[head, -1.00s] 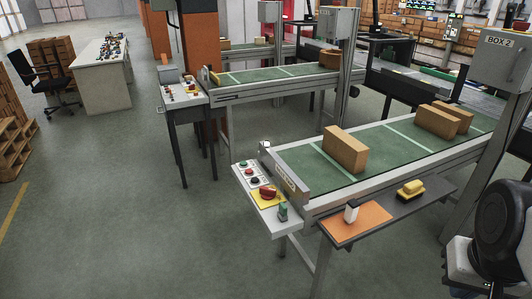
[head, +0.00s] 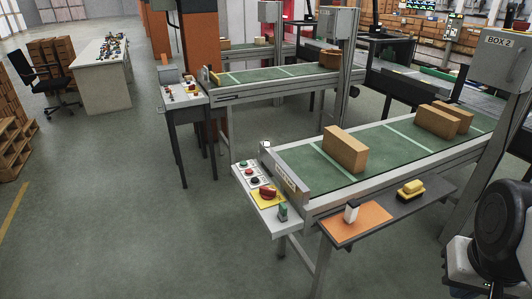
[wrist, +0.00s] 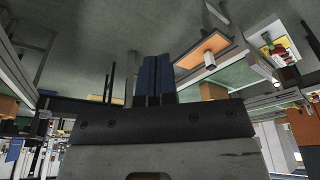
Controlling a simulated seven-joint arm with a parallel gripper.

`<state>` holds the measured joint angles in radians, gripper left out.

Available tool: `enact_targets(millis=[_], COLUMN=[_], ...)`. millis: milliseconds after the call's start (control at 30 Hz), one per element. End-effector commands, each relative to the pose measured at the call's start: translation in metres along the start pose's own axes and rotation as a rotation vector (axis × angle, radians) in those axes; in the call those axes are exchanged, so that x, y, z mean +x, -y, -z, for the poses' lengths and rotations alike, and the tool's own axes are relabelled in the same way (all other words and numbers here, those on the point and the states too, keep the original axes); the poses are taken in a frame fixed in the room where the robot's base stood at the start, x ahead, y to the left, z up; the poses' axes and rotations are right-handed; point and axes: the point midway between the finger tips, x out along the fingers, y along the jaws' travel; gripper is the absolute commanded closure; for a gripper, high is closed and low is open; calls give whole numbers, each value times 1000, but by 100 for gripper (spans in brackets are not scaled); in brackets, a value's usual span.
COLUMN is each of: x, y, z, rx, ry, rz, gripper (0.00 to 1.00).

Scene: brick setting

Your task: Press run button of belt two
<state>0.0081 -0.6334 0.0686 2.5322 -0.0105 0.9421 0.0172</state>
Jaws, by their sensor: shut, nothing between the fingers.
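The near belt (head: 365,153) has a green surface and carries several brown boxes. A cabinet marked BOX 2 (head: 498,45) stands at its right. A pale control panel (head: 268,222) sits at its left end, with a small green button (head: 243,165), darker buttons beside it, a red mushroom button (head: 268,192) on a yellow plate, and a green switch (head: 283,211). Button labels are too small to read. In the wrist view the panel's coloured controls (wrist: 276,48) show at the upper right. My gripper (wrist: 156,60) has its blue fingers shut and empty, apart from the panel.
A dark shelf with an orange mat (head: 343,231), a white item (head: 351,212) and a yellow item (head: 410,187) runs along the near belt's front. A second belt (head: 270,82) with its own panel (head: 184,93) stands behind.

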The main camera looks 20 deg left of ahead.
Motion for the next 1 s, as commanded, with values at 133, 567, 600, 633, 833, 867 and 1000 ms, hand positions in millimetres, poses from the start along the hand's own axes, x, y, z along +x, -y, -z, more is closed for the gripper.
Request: enact_targets(millis=[133, 567, 600, 633, 833, 867, 1000], x=[0, -2, -2, -3, -6, -6, -8], y=[0, 1, 2, 2, 6, 6, 11], z=[0, 10, 14, 17, 43, 48, 73], rx=[0, -7, -10, -12, -31, -34, -52], ry=[0, -2, -3, -3, -6, -7, -15], rz=[0, -8, -12, -14, -37, -40, -60], gripper=[100, 100, 100, 100, 100, 100, 100])
